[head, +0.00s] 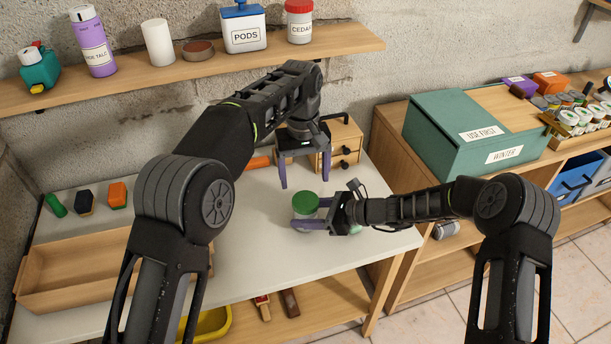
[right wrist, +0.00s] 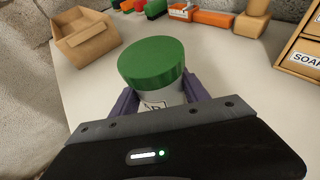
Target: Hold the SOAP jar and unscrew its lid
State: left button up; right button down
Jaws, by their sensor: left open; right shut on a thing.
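The jar (head: 303,222) with a green lid (head: 306,204) stands upright on the white table near its front right part. In the right wrist view the green lid (right wrist: 152,62) sits on the jar (right wrist: 163,98), whose label is mostly hidden. My right gripper (head: 308,224) is shut on the jar's body below the lid, coming from the right. My left gripper (head: 305,170) is open and empty, pointing down above and behind the jar, apart from the lid.
A small wooden drawer box (head: 345,145) stands behind my left gripper. A wooden tray (head: 75,265) lies at the table's left, with several small items behind it. A shelf (head: 190,68) with containers runs above. A teal box (head: 455,128) stands at right.

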pick_arm(q)
jog(key=m, duration=1.2)
jog(key=shift+d+m, duration=0.1)
jog(key=shift+m, duration=0.3)
jog(key=m, duration=0.2)
jog(key=shift+r+m, duration=0.1)
jog(key=shift+m, duration=0.3)
jog(key=m, duration=0.4)
jog(key=shift+d+m, duration=0.1)
jog(key=shift+m, duration=0.3)
jog(key=m, duration=0.2)
jog(key=shift+r+m, duration=0.1)
jog(key=shift+m, duration=0.3)
jog(key=m, duration=0.7)
